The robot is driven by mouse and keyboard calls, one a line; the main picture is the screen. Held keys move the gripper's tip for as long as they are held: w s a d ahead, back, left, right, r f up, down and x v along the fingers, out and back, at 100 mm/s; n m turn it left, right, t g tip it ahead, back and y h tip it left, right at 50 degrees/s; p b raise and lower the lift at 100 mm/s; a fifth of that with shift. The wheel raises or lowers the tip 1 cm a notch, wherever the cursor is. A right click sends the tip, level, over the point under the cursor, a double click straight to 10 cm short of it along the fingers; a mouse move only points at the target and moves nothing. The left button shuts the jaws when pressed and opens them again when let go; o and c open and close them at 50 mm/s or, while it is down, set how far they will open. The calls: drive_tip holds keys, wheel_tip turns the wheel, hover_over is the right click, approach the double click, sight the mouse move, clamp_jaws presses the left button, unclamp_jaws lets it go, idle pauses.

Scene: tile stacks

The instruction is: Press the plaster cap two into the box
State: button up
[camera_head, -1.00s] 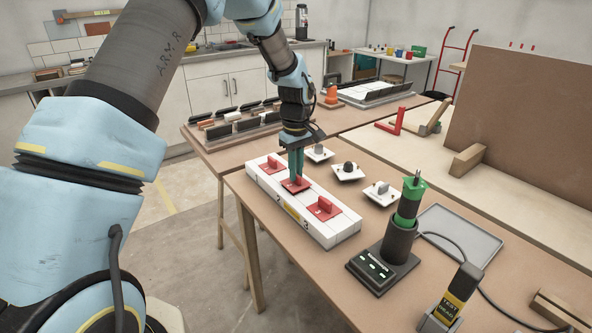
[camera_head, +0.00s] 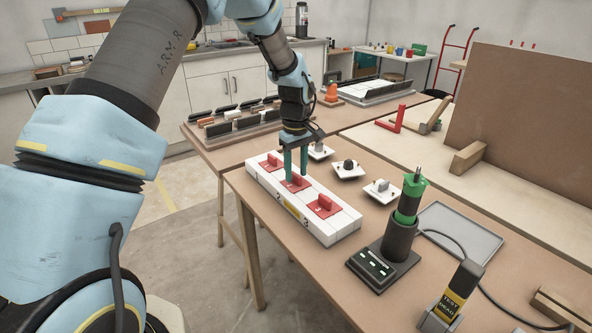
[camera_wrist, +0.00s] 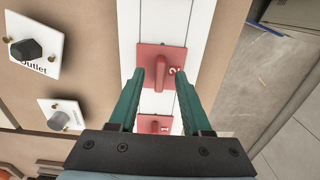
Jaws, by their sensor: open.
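The red plaster cap two (camera_head: 295,184), marked "2", sits in the middle of the long white box (camera_head: 324,229); it also shows in the wrist view (camera_wrist: 150,62). It has an upright red grip fin. My gripper (camera_head: 296,177) is open, with its green fingers on either side of the cap's fin and apart from it. In the wrist view my gripper (camera_wrist: 161,83) straddles the near end of the fin and holds nothing. Whether the cap is flush in the box cannot be told.
Cap one (camera_head: 271,163) and cap three (camera_head: 325,207) sit at either side on the box. White plates with knobs (camera_head: 348,170) lie beside it. A green-topped tool in a dark stand (camera_head: 400,230) and a grey tray (camera_head: 460,235) stand to the right.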

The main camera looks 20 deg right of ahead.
sight(296, 174)
drive_tip(key=shift+r, duration=0.1)
drive_tip(key=shift+r+p, duration=1.95)
drive_tip(key=shift+r, duration=1)
